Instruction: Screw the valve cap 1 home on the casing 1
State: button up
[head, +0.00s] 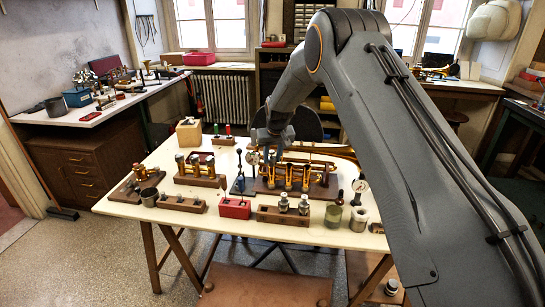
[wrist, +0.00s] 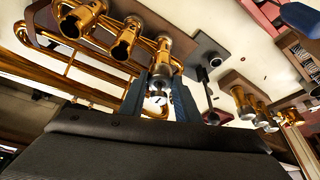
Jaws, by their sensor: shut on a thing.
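My gripper (wrist: 160,104) is shut on a small silver valve cap (wrist: 158,98), which shows between its two blue-grey fingers in the wrist view. A dark mark, perhaps a numeral, is on the cap's face. The brass casing (wrist: 165,62) at the end of the row is right beside the fingertips, in line with the cap. I cannot tell whether cap and casing touch. In the head view my gripper (head: 268,145) is over the left end of the row of casings (head: 288,176) on the horn; the cap is not discernible there.
The horn lies on a wooden board (head: 325,190) on the cream table (head: 320,235). A dark upright tool (head: 239,172) stands close left of the gripper.

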jog(key=shift+a+m+h+b, duration=0.1)
jog(key=shift+m+h+b, duration=0.4)
jog(key=shift+m, duration=1.1)
jog(key=shift+f, duration=0.1)
jog(key=shift+a+m+h+b, duration=0.1)
jog(key=shift+m+h+b, duration=0.25)
jog(key=shift+m, duration=0.25)
jog(key=shift+a+m+h+b, duration=0.1)
jog(key=shift+m+h+b, duration=0.55)
jog(key=shift+m+b, duration=0.95)
jog(key=shift+m, duration=0.4)
jog(key=shift+w+m+b, duration=0.1)
jog(key=shift+m+b, duration=0.2)
jog(key=shift+b, duration=0.2)
jog(key=shift+a+f+m+g+h+b, duration=0.1)
jog(key=shift+m+g+h+b, duration=0.6)
jog(key=shift+m+b, duration=1.35)
jog(key=shift+m, duration=0.15)
